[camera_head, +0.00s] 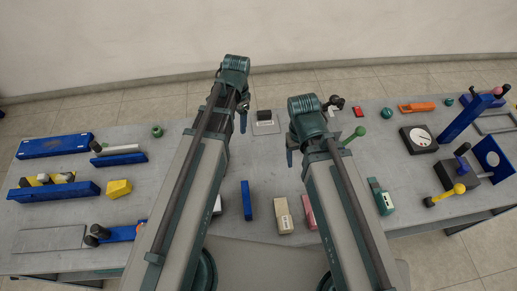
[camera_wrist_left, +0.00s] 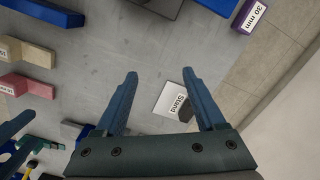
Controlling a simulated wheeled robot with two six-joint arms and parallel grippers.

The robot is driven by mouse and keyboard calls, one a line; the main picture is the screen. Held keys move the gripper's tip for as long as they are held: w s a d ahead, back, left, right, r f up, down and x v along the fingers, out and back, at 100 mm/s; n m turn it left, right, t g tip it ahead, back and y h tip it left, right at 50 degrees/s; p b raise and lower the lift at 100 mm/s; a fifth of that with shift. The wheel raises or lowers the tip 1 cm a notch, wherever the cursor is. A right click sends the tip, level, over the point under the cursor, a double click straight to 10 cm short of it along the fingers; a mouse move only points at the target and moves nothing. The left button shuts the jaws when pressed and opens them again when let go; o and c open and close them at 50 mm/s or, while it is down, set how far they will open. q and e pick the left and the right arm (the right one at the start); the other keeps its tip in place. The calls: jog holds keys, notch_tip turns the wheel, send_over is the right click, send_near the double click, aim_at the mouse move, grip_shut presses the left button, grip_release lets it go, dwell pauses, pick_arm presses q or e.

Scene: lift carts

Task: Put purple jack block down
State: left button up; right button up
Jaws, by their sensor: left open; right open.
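A purple block with a white "30 mm" label (camera_wrist_left: 250,16) lies on the grey table near its far edge, at the top right of the left wrist view. I cannot make it out in the head view, where my left arm covers that area. My left gripper (camera_head: 243,122) is open and empty above the table; its spread fingers (camera_wrist_left: 165,95) show in the left wrist view, apart from the purple block. My right gripper (camera_head: 290,155) is open with nothing seen in it; part of it shows at the left wrist view's left edge.
A plate labelled "Stand" (camera_wrist_left: 176,102) lies beneath my left fingers. Blue (camera_head: 247,200), wooden (camera_head: 283,214) and pink (camera_head: 309,212) blocks lie nearer me. Blue racks (camera_head: 55,146) stand left; a dial gauge (camera_head: 419,139) and fixtures stand right.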

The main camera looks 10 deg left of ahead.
pick_arm(q)
jog(key=s+d+n, duration=0.5)
jog(key=s+d, duration=0.4)
jog(key=s, duration=0.2)
jog(key=shift+s+d+y, duration=0.3)
jog(key=shift+s, duration=0.05)
